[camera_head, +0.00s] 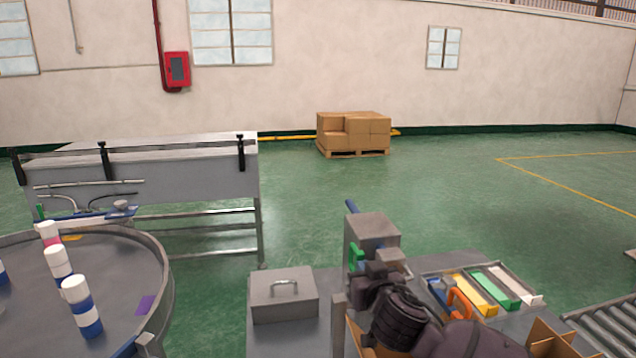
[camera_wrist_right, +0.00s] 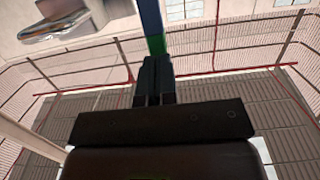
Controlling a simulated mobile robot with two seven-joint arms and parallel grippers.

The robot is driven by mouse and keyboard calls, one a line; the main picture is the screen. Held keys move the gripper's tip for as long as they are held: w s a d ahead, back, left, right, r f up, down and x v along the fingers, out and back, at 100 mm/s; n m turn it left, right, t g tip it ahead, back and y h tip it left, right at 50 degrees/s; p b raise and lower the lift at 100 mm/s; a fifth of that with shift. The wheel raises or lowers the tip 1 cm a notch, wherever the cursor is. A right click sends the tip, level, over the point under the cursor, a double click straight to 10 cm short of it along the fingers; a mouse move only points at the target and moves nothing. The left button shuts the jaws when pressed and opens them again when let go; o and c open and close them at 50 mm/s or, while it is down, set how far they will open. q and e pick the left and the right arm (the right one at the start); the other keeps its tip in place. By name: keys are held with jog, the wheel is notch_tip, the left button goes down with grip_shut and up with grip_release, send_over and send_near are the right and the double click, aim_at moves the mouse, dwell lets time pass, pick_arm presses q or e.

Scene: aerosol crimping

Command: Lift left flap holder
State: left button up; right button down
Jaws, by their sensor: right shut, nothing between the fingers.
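A slim blue bar (camera_head: 351,206) stands up behind a grey block (camera_head: 372,235), with a green part (camera_head: 356,256) in front of the block. I cannot tell for sure whether this is the left flap holder. In the right wrist view a blue bar (camera_wrist_right: 151,18) with a green lower end (camera_wrist_right: 157,45) rises just beyond my fingertips. My right gripper (camera_head: 372,268) is at the grey block, near the green part. Its fingers are shut and empty, and they also show in the right wrist view (camera_wrist_right: 154,82). My left gripper is out of view.
Brown cardboard (camera_head: 540,342) shows around my right arm. A tray (camera_head: 535,298) with yellow, green, white and orange items lies to the right. A grey lidded box (camera_head: 284,306) stands left. A round table (camera_head: 120,285) with white-and-blue cans is at far left.

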jog(key=f+p+v, duration=0.1)
jog(key=p+v, duration=0.1)
jog(key=v, duration=0.6)
jog(key=shift+s+p, duration=0.4)
jog(key=shift+s, duration=0.1)
jog(key=shift+f, duration=0.1)
dwell(0.3)
dwell(0.4)
